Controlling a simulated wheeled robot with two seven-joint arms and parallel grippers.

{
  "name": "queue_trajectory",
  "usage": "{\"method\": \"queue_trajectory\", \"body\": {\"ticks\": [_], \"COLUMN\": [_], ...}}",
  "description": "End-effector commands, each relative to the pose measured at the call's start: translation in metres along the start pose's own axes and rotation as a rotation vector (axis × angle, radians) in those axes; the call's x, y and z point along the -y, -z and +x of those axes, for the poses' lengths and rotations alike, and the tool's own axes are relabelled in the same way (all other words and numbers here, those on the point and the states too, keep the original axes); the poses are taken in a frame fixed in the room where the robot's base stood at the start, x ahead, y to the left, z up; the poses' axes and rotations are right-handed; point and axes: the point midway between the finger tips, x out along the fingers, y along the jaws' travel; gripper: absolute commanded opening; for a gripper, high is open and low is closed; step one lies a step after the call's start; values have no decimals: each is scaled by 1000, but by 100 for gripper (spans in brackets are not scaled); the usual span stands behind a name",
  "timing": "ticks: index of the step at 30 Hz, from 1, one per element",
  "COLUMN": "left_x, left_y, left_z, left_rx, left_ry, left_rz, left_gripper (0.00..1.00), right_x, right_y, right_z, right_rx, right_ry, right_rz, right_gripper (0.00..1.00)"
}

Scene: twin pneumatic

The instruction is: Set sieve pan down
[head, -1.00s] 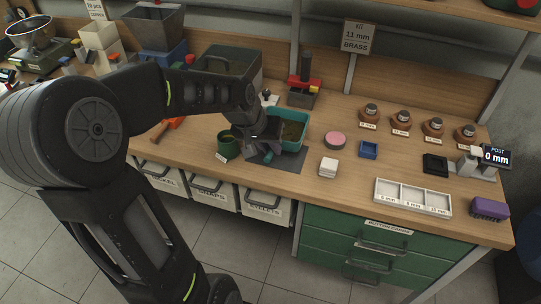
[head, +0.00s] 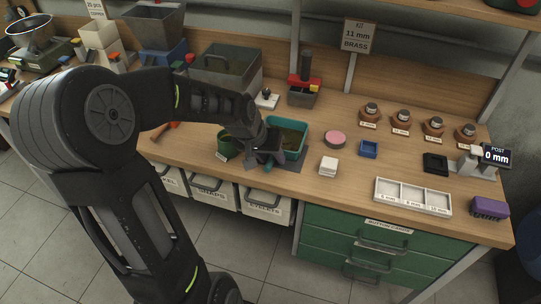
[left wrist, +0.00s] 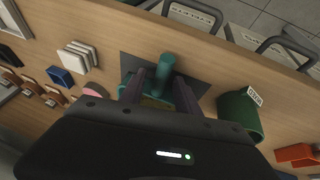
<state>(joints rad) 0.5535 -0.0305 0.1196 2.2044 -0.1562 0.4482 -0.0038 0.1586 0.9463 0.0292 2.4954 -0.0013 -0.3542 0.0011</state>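The sieve pan is a teal, square-sided pan (head: 303,138) with a dark brownish inside. It appears to rest on a dark grey mat (head: 292,164) near the bench's front edge. My left gripper (head: 268,158) is low over the pan's front side. In the left wrist view the pan's teal handle (left wrist: 164,68) shows between the two fingers of my left gripper (left wrist: 160,78). The fingers stand apart with gaps beside the handle. Much of the pan is hidden by the gripper body there. My right gripper is not in view.
A green cup (head: 228,146) stands close left of the pan. A pink disc (head: 335,138), white squares (head: 328,166) and a blue tray (head: 369,149) lie to the right. A grey bin (head: 226,72) stands behind. A white three-part tray (head: 412,196) is at the right front.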

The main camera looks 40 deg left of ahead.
Motion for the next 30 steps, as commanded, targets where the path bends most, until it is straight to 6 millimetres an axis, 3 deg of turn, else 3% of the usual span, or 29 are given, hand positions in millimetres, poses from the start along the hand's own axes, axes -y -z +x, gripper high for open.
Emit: {"method": "queue_trajectory", "body": {"ticks": [8, 13, 24, 30], "left_x": [0, 0, 0, 0], "left_y": [1, 2, 2, 1], "left_z": [-2, -14, -86, -116], "left_rx": [0, -4, -7, -2], "left_ry": [0, 1, 1, 0], "left_rz": [0, -1, 0, 0], "left_gripper": [38, 38, 38, 38], "right_x": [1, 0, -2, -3], "right_y": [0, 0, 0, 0], "right_z": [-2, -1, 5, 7], "right_rx": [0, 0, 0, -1], "right_ry": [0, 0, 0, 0], "right_rz": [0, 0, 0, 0], "right_gripper": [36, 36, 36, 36]}}
